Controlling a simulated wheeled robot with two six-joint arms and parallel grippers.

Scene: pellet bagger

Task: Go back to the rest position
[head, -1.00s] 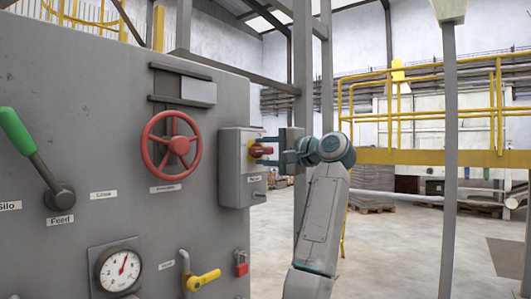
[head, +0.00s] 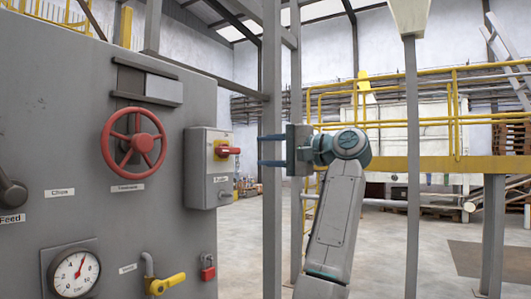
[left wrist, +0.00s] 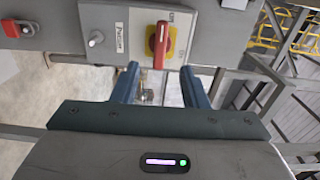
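My left gripper (head: 262,150) is open and empty in the head view, with its two blue fingers pointing left at the machine panel. It is apart from the red rotary switch (head: 229,151), with a visible gap. The switch sits on a yellow plate on a grey box (head: 198,174). In the left wrist view the open fingers (left wrist: 158,72) show nothing between them, and the red switch handle (left wrist: 159,40) lies ahead, upright in that picture. My right gripper is in neither view.
The grey panel (head: 60,120) fills the left side, with a red handwheel (head: 141,143), a gauge (head: 73,273), a yellow-handled valve (head: 167,284) and a red padlock (head: 208,268). Grey posts (head: 271,200) stand near my arm. Open floor lies to the right.

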